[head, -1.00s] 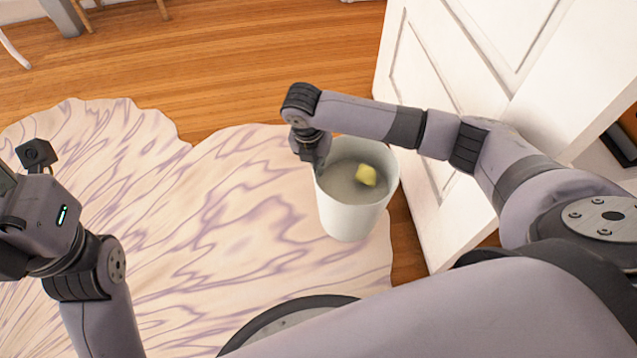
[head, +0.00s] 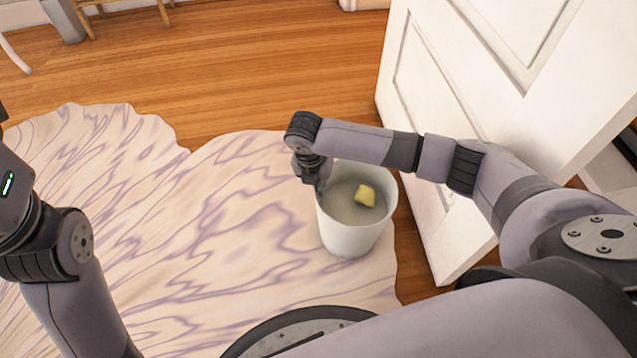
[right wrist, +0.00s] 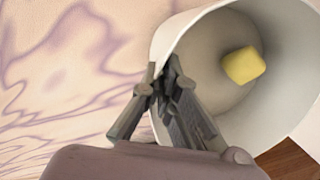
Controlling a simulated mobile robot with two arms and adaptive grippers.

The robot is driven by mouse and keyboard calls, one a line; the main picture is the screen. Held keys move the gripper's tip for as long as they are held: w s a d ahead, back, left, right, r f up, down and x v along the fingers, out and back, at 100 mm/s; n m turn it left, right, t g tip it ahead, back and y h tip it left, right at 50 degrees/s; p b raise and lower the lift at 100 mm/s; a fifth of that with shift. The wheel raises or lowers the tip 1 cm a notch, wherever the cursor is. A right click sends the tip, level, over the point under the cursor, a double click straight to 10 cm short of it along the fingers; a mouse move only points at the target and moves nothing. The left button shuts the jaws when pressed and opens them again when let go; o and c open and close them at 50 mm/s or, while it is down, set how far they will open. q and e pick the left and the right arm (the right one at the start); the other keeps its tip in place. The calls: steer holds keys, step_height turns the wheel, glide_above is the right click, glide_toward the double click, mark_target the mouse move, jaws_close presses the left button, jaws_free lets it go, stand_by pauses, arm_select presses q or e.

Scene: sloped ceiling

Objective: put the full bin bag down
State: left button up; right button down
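No bin bag shows as a separate thing. A white round bin (head: 350,239) is in front of me at the right edge of the rug, open side up. A small yellow block (head: 365,195) lies inside it and also shows in the right wrist view (right wrist: 244,65). My right gripper (head: 320,187) is at the bin's left rim. In the right wrist view its fingers (right wrist: 160,88) straddle the rim, one inside and one outside, and look closed on the wall. I cannot tell whether the bin's base touches the rug. My left arm is at the left edge, its fingers out of frame.
A pale rug (head: 220,230) with purple streaks covers the floor to the left. A white panelled door (head: 440,130) stands close on the right. Wooden floor (head: 260,60) is clear beyond the rug. Chair legs (head: 85,15) show at the top left.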

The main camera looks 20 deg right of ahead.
steer(key=c, duration=1.8)
jaws_free()
